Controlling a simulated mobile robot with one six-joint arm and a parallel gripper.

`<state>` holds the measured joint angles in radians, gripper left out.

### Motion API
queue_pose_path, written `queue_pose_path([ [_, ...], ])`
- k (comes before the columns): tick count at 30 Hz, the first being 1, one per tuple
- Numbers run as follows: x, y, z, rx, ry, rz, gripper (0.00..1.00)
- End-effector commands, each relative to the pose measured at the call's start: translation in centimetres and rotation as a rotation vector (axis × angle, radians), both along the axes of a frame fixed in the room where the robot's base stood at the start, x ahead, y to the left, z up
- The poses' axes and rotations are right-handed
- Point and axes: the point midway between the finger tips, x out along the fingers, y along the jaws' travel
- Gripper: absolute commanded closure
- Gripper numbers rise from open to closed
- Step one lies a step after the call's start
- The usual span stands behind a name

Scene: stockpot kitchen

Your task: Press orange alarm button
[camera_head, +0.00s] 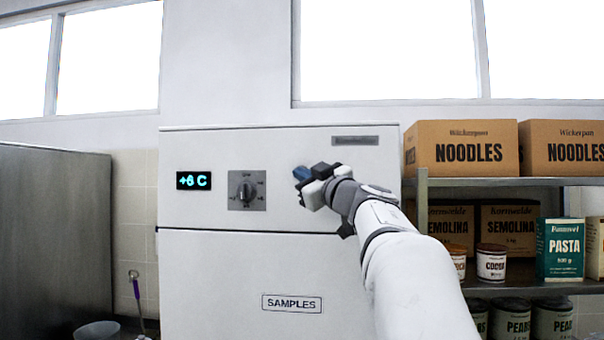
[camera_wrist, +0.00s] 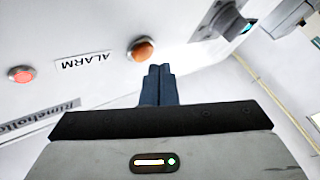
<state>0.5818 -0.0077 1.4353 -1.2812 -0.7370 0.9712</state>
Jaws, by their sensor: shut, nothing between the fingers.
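The orange alarm button (camera_wrist: 143,49) shows in the wrist view on a white panel, just beside an "ALARM" label (camera_wrist: 84,61). My gripper (camera_wrist: 158,72) is shut and empty, its blue fingertips pointing toward the panel close to the button. I cannot tell whether the fingertips touch the button. In the head view my gripper (camera_head: 301,173) is in front of the white cabinet's upper front (camera_head: 300,205), right of the dial, and it hides the button there.
A red button or light (camera_wrist: 21,74) is on the panel beyond the label. The cabinet has a dial (camera_head: 246,190), a "+6 C" display (camera_head: 194,180) and a "SAMPLES" plate (camera_head: 291,303). A shelf (camera_head: 480,182) with boxes and jars stands close at the right.

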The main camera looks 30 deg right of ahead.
Motion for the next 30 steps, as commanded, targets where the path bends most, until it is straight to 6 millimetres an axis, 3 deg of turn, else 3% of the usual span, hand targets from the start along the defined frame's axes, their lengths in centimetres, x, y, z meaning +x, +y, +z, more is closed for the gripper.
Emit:
queue_pose_path([
  [30, 1.03, -0.64, 0.07, 0.000, 0.000, 0.000, 1.00],
])
